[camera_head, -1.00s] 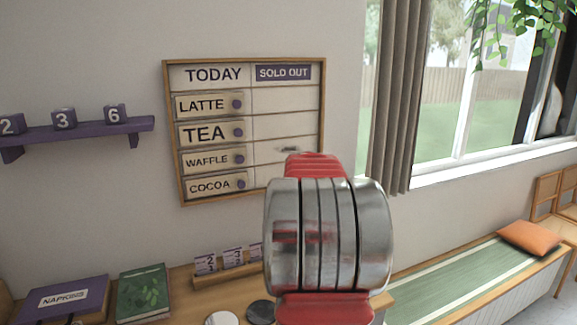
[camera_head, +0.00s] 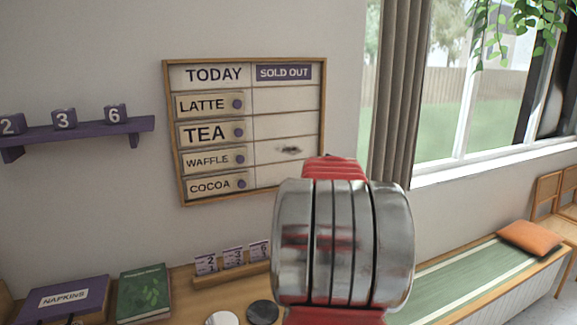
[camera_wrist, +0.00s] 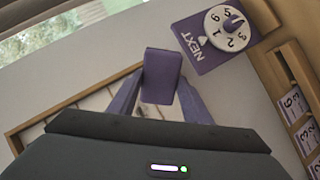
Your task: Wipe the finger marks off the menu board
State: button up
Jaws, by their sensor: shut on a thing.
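The menu board (camera_head: 288,98) hangs on the wall in a wooden frame, with TODAY and SOLD OUT columns. A dark finger mark (camera_head: 289,150) shows in the right column, in the WAFFLE row. In the wrist view, part of the board's wooden frame (camera_wrist: 75,102) shows at the left. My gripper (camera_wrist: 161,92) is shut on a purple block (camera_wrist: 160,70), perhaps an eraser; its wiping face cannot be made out. No contact with the board shows. In the head view my arm hides the gripper and the block.
A card rack (camera_head: 238,276) and two discs stand on the counter below, beside a green book (camera_head: 144,293) and a napkin box (camera_head: 66,298). A purple shelf (camera_head: 85,130) is at left. The wrist view shows a NEXT dial sign (camera_wrist: 197,56) upper right.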

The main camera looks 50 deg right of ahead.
jog(key=w+a+r+n+t+y, duration=0.2)
jog(key=w+a+r+n+t, duration=0.2)
jog(key=w+a+n+t, duration=0.1)
jog(key=w+a+t, duration=0.1)
jog(key=a+t, duration=0.1)
jog(key=shift+w+a+r+t+y, duration=0.2)
jog(key=shift+w+r+t+y, duration=0.1)
jog(key=shift+r+t, duration=0.1)
dwell(0.5)
jog(key=shift+x, duration=3)
jog(key=shift+x, duration=0.95)
jog(key=shift+r, duration=0.15)
jog(key=shift+s+d, duration=0.55)
jog(key=shift+d, duration=0.25)
jog(key=shift+s+d, duration=0.55)
jog(key=shift+d, duration=0.2)
